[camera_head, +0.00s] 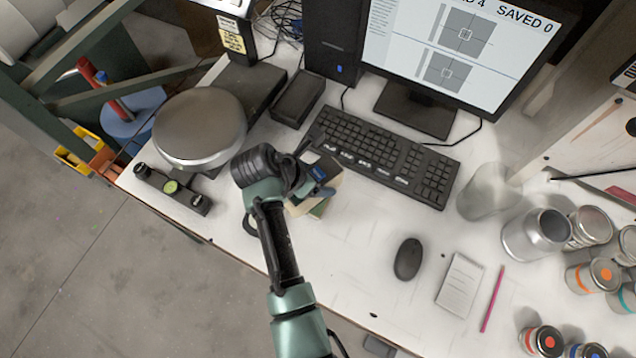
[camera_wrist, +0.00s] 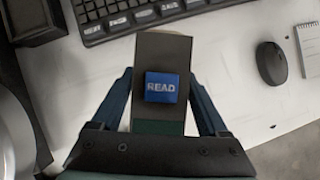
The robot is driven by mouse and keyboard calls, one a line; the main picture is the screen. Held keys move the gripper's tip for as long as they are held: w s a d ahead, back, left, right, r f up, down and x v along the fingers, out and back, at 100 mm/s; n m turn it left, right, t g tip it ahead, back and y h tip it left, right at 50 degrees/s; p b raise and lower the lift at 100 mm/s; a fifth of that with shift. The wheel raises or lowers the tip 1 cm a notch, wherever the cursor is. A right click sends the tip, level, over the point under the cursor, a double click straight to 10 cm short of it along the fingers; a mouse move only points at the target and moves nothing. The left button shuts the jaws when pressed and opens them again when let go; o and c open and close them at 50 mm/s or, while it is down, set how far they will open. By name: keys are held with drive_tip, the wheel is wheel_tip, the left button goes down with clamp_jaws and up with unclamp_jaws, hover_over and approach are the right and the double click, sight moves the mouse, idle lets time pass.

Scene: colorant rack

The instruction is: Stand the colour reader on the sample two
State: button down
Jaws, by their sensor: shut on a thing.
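The colour reader (camera_wrist: 164,50) is a dark grey block with a blue READ button in the wrist view. My gripper (camera_wrist: 160,80) is shut on it, with one blue finger along each side. In the head view my gripper (camera_head: 316,182) is over the white table in front of the keyboard, and my wrist hides most of the reader. A pale beige and green piece (camera_head: 320,208) shows just below the gripper; I cannot tell whether it is part of the reader or a sample. I cannot pick out sample two, nor whether the reader touches anything below.
The keyboard (camera_head: 383,157) lies just behind the gripper. A round metal plate (camera_head: 200,125) stands to the left. The mouse (camera_head: 408,259), notepad (camera_head: 460,285) and pink pencil (camera_head: 492,299) lie right. Several paint tins (camera_head: 590,226) stand far right. The table between gripper and mouse is clear.

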drive_tip(key=shift+w+f, duration=0.15)
drive_tip(key=shift+f, duration=1.85)
drive_tip(key=shift+f, duration=0.15)
unclamp_jaws()
drive_tip(key=shift+f, duration=0.1)
